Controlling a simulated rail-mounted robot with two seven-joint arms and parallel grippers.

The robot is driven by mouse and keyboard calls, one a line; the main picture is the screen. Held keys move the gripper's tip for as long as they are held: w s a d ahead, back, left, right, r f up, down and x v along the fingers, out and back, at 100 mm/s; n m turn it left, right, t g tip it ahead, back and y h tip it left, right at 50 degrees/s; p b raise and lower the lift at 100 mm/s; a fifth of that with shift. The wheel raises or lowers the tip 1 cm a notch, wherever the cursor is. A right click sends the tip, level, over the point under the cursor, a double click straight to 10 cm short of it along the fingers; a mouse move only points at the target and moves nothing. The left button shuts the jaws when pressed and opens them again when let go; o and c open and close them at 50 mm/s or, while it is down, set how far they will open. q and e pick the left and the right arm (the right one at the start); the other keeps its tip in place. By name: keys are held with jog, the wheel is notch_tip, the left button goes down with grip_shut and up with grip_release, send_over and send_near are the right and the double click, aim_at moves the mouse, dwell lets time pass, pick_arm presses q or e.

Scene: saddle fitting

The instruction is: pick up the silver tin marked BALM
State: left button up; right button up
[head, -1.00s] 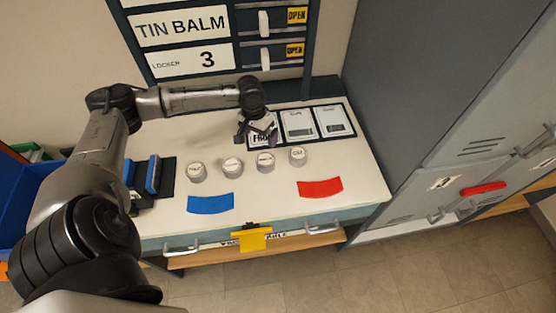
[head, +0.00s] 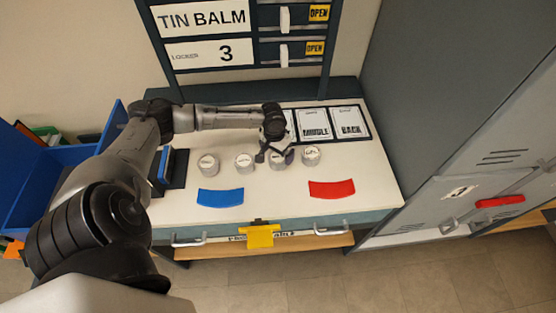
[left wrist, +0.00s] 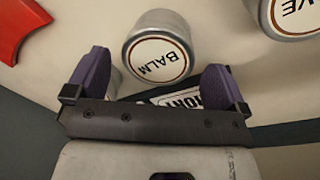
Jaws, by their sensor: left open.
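The silver tin marked BALM (left wrist: 155,50) stands upright in the left wrist view, its round white label facing me. It appears to be the third tin from the left (head: 278,165) in the head view, partly covered by my gripper. My left gripper (head: 275,153) is open above the row of tins. In the left wrist view its purple fingers (left wrist: 156,72) stand apart on either side of the near part of the BALM tin, with nothing held. I cannot tell the height between them. My right gripper is not in view.
Other tins (head: 208,163) (head: 311,156) flank the row. A blue patch (head: 220,197) and a red patch (head: 332,190) lie in front. Cards (head: 314,124) lie behind, and a tall grey cabinet (head: 440,110) bounds the right.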

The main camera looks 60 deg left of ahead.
aim_at(278, 156)
pick_arm(q)
jog(key=shift+w+d+f, duration=0.1)
jog(key=shift+d+f, duration=0.05)
jog(key=shift+f, duration=0.65)
jog(key=shift+d+f, duration=0.1)
jog(key=shift+f, duration=0.65)
jog(key=shift+c, duration=0.5)
jog(key=c, duration=0.9)
